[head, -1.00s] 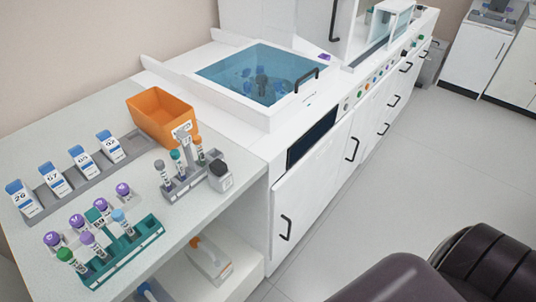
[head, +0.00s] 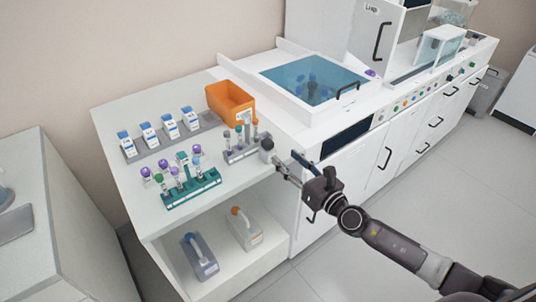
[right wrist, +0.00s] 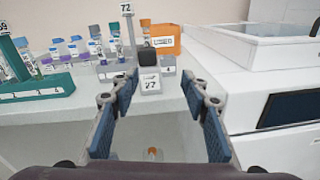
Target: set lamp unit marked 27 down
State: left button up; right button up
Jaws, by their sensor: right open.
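The small pale unit (head: 267,155) with a dark top stands on the worktop (head: 128,197), by its right front edge and beside the grey tube rack. In the right wrist view the label on the unit (right wrist: 150,84) reads like 27. My right gripper (head: 289,166) is just in front of the unit, off the worktop's edge. In the right wrist view the right gripper (right wrist: 160,95) is open, with empty space between its blue-padded fingers and the unit beyond their tips. My left gripper is not in view.
The grey rack (head: 240,154) with a tall post marked 72 holds several tubes close to the unit. An orange bin (head: 228,97), a teal rack (head: 192,194) and a row of boxes share the worktop. A white cabinet (head: 313,185) stands right of it.

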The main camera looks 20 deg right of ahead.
aim_at(271, 144)
jog(key=shift+w+a+r+n+y, duration=0.2)
jog(key=shift+w+a+r+n, duration=0.35)
jog(key=shift+w, duration=0.7)
jog(key=shift+w+a+r+n+y, duration=0.2)
jog(key=shift+w+a, duration=0.65)
jog(key=shift+w, duration=0.35)
jog(key=shift+w+a+r+n+y, duration=0.2)
jog(key=shift+w+a+r+n, duration=0.35)
jog(key=shift+w, duration=0.7)
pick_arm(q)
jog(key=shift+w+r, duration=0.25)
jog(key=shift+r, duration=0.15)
pick_arm(e)
jog(key=shift+a+f, duration=0.15)
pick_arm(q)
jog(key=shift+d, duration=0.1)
pick_arm(e)
grip_shut()
